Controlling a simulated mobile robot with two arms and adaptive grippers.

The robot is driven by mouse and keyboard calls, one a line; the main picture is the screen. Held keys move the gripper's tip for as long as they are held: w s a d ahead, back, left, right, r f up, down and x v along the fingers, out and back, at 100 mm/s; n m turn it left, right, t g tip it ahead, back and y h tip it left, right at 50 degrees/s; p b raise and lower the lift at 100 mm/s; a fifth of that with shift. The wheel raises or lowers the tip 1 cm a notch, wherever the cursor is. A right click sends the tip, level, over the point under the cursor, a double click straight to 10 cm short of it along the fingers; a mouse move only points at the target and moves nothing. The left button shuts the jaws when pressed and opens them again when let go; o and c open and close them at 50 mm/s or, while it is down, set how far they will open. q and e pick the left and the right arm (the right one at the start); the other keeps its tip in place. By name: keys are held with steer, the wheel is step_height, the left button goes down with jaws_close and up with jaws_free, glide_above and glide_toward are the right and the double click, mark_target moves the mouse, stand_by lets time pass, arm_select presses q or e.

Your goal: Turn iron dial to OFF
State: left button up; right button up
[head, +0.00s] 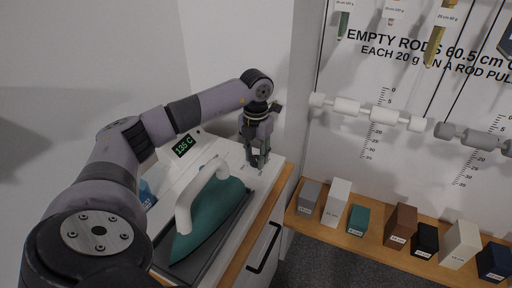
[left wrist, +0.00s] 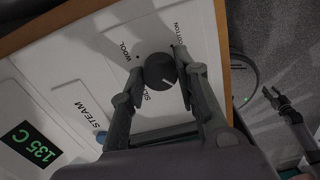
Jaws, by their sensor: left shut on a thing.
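The iron dial (left wrist: 160,70) is a round dark knob on a white panel in the left wrist view. A short pale pointer line on it points to the picture's lower right. WOOL and COTTON labels show beyond it, and a partly covered label shows below it; no OFF mark is visible. My left gripper (left wrist: 158,75) has its fingers on either side of the knob, shut on it. In the head view my left gripper (head: 258,162) reaches down to the panel's far right corner, and the dial is hidden there. A grey jointed part at the wrist view's right, perhaps my right gripper (left wrist: 276,97), is unclear.
A green iron with a white handle (head: 208,205) stands beside the gripper. A display (head: 185,145) reads 135 C. A wooden shelf (head: 322,232) with several labelled blocks lies right, below hanging white rods (head: 347,106).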

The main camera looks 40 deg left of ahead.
mark_target(256, 158)
arm_select(q)
steer(key=shift+n, duration=0.6)
steer(key=o, duration=1.2)
steer(key=shift+c, duration=0.2)
steer(key=shift+r, duration=0.1)
step_height(256, 158, up, 12)
